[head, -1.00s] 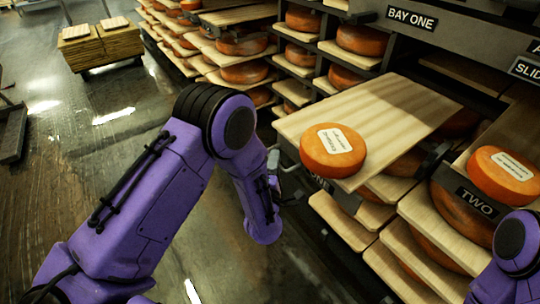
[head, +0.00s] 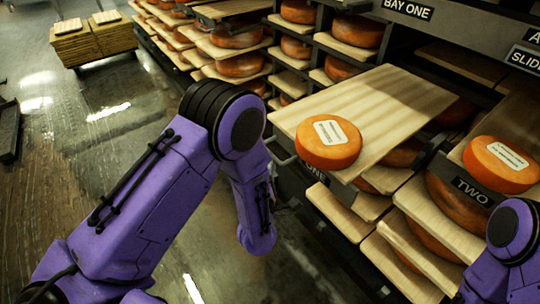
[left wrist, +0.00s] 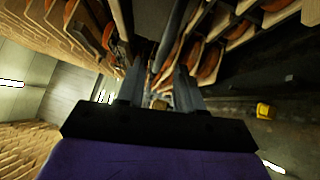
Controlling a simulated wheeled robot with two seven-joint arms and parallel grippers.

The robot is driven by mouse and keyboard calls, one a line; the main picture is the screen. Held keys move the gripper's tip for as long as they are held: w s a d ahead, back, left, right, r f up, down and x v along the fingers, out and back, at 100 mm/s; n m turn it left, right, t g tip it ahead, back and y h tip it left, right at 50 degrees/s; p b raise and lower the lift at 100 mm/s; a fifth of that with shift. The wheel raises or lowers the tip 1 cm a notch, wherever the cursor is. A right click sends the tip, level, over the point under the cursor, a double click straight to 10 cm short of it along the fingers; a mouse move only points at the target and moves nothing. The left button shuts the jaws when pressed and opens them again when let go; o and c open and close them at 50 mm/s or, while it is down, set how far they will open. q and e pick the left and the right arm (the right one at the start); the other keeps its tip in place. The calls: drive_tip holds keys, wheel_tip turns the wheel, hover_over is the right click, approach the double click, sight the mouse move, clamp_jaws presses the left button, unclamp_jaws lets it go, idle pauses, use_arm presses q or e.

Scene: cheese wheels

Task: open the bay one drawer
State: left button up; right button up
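The bay one drawer has a dark front with a partly hidden "ONE" label (head: 315,171). A grey handle (head: 281,152) shows at its left end, partly behind my left forearm. A pale board (head: 375,103) with an orange cheese wheel (head: 323,156) lies above this front; how far the drawer is out I cannot tell. My left gripper is hidden behind its purple arm in the head view. In the left wrist view my left gripper (left wrist: 160,78) has its two fingers apart, with a grey bar beyond them; no grip on it shows. My right gripper is out of view.
The "TWO" drawer front (head: 472,190) and another cheese wheel (head: 502,164) are at the right, beside my right arm. Racks of cheese on boards run back along the wall. A pallet of boards (head: 95,42) stands far left.

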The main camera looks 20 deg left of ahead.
use_arm(q)
drive_tip(key=v, duration=0.6)
drive_tip(key=shift+s, duration=0.15)
drive_tip(key=shift+d, duration=0.1)
drive_tip(key=s+a+f+m+g+h+p, duration=0.1)
drive_tip(key=s+f+m+g+h+p, duration=0.15)
drive_tip(key=f+m+g, duration=0.7)
drive_tip(key=s+a+f+m+g+p, duration=0.1)
drive_tip(key=s+a+m+g+p, duration=0.2)
drive_tip(key=s, duration=0.8)
drive_tip(key=s+a+f+m+g+y+p, duration=0.1)
drive_tip(key=s+a+m+g+p, duration=0.2)
drive_tip(key=s+a, duration=0.5)
drive_tip(key=s+p, duration=0.1)
drive_tip(key=s, duration=0.1)
drive_tip(key=shift+s+a+f, duration=0.2)
drive_tip(key=shift+s+f, duration=0.15)
drive_tip(key=shift+s, duration=0.05)
